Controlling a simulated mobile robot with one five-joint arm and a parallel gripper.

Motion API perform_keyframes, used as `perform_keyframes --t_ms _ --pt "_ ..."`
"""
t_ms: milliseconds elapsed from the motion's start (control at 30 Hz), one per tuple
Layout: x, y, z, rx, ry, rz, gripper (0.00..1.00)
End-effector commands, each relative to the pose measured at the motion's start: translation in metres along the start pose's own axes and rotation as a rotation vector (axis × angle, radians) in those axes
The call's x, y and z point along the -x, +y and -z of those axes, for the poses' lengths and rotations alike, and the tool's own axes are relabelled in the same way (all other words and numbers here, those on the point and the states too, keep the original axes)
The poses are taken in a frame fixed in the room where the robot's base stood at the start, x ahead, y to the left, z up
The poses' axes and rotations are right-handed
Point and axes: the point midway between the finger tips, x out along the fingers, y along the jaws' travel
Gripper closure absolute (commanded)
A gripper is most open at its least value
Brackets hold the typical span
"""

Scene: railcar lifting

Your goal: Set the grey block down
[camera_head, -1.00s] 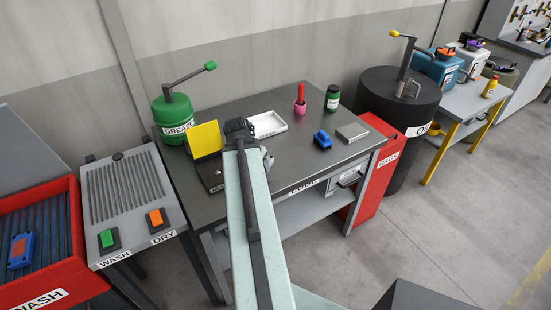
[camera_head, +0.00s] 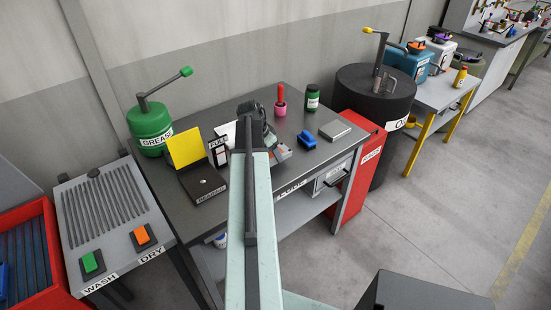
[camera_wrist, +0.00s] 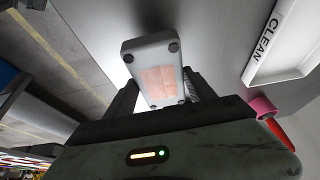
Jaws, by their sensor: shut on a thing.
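My gripper (camera_wrist: 163,90) is shut on a pale grey block (camera_wrist: 150,48) with a pinkish square and dark dots on its face. In the wrist view the block sits between the two dark fingers, tilted. In the head view my gripper (camera_head: 254,125) is over the middle of the dark workbench (camera_head: 236,106), and the arm hides most of what it holds. A grey edge of the held block (camera_head: 283,153) shows to the right of the arm. I cannot tell whether it touches the bench.
A white CLEAN tray (camera_wrist: 285,50) lies behind the gripper. A flat grey metal block (camera_head: 334,130), blue piece (camera_head: 307,139), pink cup (camera_head: 281,105) and green can (camera_head: 312,97) stand right. A black plate with yellow flap (camera_head: 186,147) and FULL sign (camera_head: 218,145) stand left.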

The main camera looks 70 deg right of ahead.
Motion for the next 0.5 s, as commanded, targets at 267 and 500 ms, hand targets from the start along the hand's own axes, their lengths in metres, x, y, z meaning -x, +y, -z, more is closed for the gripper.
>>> perform_keyframes --t_ms 267,500 --pt "-0.006 -0.005 0.011 0.0 0.0 0.0 0.93" --pt "-0.045 -0.007 0.002 0.0 0.0 0.0 0.93"
